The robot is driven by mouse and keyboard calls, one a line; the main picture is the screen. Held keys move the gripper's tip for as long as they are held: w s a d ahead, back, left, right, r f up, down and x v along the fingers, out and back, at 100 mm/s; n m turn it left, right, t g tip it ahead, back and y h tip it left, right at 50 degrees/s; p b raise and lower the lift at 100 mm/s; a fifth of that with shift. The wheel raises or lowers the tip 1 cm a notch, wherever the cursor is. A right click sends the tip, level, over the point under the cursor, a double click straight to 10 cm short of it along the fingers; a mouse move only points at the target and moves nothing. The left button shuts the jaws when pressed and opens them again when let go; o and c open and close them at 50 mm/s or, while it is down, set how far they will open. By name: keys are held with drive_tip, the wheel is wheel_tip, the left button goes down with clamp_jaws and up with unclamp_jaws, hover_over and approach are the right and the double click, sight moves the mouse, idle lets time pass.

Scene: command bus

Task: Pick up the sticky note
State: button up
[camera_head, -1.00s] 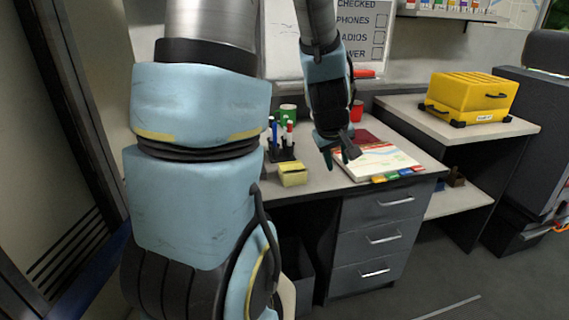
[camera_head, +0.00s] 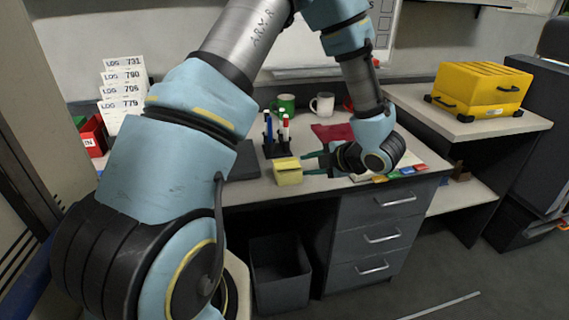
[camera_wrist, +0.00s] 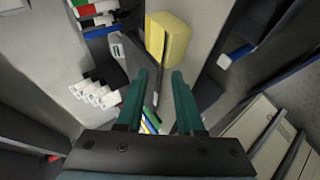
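The sticky note is a thick yellow pad (camera_head: 288,175) near the front edge of the desk, just left of my gripper. It also shows in the wrist view (camera_wrist: 170,38), beyond my fingertips and a little to the right of the middle. My gripper (camera_head: 309,163) points left toward the pad, low over the desk. Its two green fingers (camera_wrist: 159,76) are apart with a gap between them, and the pad is not between them. In the head view the fingertips come close to the pad's right side; I cannot tell whether they touch it.
A pen holder (camera_head: 277,149) with several markers stands just behind the pad. A green mug (camera_head: 286,104) and a white mug (camera_head: 322,105) stand farther back. Papers with coloured tabs (camera_head: 407,170) lie under my wrist. A yellow case (camera_head: 480,90) sits on the right-hand table.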

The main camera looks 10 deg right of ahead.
sight(287, 164)
drive_tip(key=shift+p+x, duration=1.05)
drive_tip(key=shift+x, duration=2.5)
drive_tip(key=shift+d+f, duration=0.1)
drive_tip(key=shift+d, duration=0.05)
clamp_jaws()
drive_tip(key=shift+s, duration=0.1)
